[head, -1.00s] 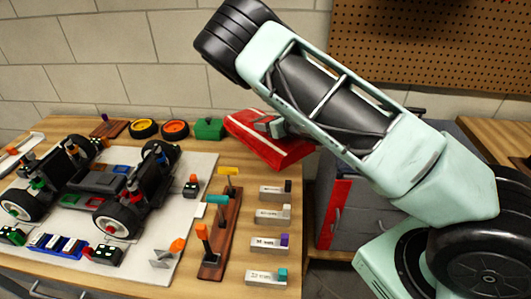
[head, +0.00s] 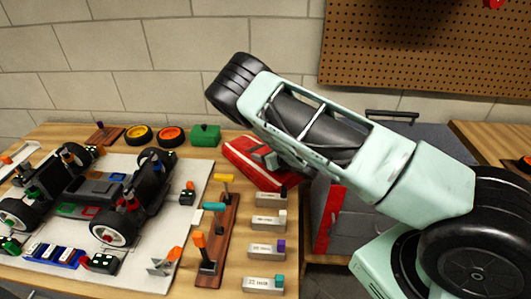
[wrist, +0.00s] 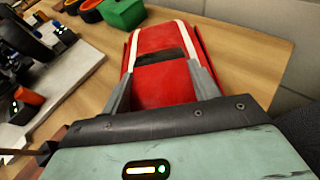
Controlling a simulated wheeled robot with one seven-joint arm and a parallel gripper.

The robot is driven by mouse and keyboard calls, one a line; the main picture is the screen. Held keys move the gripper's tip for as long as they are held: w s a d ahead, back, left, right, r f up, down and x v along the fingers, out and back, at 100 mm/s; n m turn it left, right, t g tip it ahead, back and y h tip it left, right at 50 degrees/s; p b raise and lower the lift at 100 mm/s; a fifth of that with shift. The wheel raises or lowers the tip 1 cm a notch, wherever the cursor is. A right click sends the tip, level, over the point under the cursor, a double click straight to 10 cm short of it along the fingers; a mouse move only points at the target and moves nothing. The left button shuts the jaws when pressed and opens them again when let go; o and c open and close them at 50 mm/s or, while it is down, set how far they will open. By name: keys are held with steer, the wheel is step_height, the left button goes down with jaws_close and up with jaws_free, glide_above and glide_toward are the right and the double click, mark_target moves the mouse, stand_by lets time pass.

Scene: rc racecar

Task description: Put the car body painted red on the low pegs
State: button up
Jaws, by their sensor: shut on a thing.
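The red car body (head: 240,152) with white stripes is at the back right of the bench, beneath my arm. It also shows in the wrist view (wrist: 160,92), where my gripper (wrist: 162,80) is shut on it with one grey finger at each side. In the head view, my gripper (head: 265,157) is partly covered by my arm. Whether the body touches the bench top is unclear. The black car chassis (head: 95,188) with white-rimmed wheels stands on a pale mat at left, with coloured parts on it. I cannot tell which pegs are the low ones.
A green box (head: 205,135) and yellow and orange wheels (head: 138,135) stand along the back. A wooden rack with coloured-handled tools (head: 215,240) and several grey labelled blocks (head: 267,250) lie between the mat (head: 165,215) and the bench's right edge. A grey cabinet (head: 350,215) stands at right.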

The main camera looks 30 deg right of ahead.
steer(key=shift+f, duration=0.15)
steer(key=o, duration=1)
